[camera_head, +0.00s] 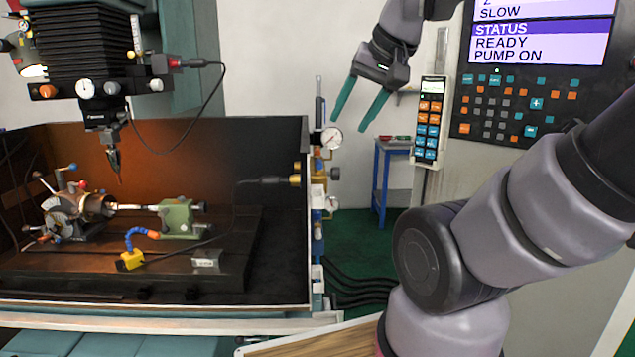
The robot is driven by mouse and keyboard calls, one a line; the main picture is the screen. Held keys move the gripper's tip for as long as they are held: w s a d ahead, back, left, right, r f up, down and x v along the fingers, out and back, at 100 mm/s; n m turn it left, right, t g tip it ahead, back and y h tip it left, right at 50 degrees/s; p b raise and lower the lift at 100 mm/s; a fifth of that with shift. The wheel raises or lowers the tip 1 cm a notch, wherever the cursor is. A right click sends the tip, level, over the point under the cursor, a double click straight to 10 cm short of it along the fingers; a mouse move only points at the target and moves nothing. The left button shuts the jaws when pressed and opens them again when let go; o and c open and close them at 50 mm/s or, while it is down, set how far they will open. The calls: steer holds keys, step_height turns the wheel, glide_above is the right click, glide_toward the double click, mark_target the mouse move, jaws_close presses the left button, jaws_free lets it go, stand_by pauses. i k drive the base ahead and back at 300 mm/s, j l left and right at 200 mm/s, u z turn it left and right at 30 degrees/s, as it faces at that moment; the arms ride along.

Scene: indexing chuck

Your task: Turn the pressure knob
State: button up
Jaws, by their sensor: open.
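A round white pressure gauge (331,138) sits at the upper right end of the tank, on an upright assembly of valves and fittings. Small yellow-brass parts (333,173) stick out just below it. They are too small to tell which of them is the pressure knob. My gripper (349,125) hangs from the upper middle, with its two teal fingers apart and pointing down and left. It is empty. Its fingertips appear just right of and above the gauge in the picture. I cannot tell how far apart they are in depth.
The machine tank (279,215) on the left holds a chuck (70,215) and a green tailstock (178,218) beneath a black machine head (85,50). A control panel (520,105) and an orange-and-blue keypad (430,122) stand right. A blue stand (383,190) is behind. Dark hoses (355,285) run low.

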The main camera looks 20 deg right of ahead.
mark_target(335, 173)
steer(key=i+l, duration=0.35)
steer(key=k+l, duration=0.1)
steer(key=k, duration=0.65)
steer(key=k+l, duration=0.1)
steer(key=k, duration=0.65)
steer(key=k+l, duration=0.1)
steer(key=k, duration=0.65)
steer(key=i+l, duration=0.15)
steer(key=i, duration=0.35)
steer(key=i+l+u, duration=0.1)
steer(key=i, duration=0.4)
